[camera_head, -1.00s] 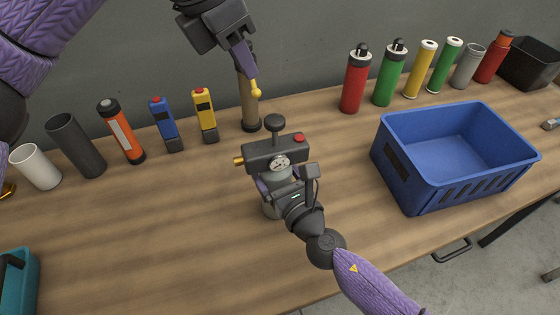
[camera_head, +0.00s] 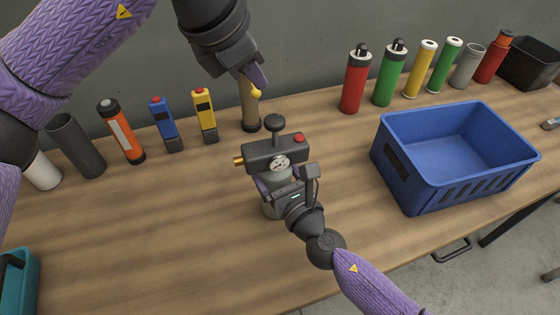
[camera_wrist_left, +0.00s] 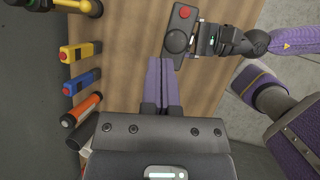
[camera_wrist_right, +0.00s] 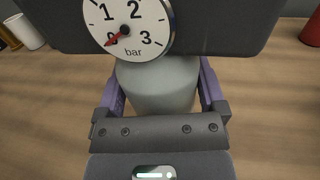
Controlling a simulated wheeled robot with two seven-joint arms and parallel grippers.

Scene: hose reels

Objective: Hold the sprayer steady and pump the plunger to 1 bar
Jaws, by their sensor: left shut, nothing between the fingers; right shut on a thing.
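The sprayer stands on the table, with a dark pump head (camera_head: 262,155), a grey body (camera_wrist_right: 160,85), a red button (camera_head: 298,138) and a brass nozzle (camera_head: 238,161). Its plunger knob (camera_head: 275,122) stands up above the head; it also shows in the left wrist view (camera_wrist_left: 177,42). The gauge (camera_wrist_right: 126,22) has its red needle at about 0 bar. My right gripper (camera_head: 272,192) is shut around the body. My left gripper (camera_head: 258,80) is shut and empty, behind and left of the knob and apart from it; its fingers show in the left wrist view (camera_wrist_left: 160,65).
Yellow (camera_head: 205,117) and blue (camera_head: 165,125) devices and an orange flashlight (camera_head: 121,132) stand left. A blue crate (camera_head: 408,182) stands right, with several bottles behind.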

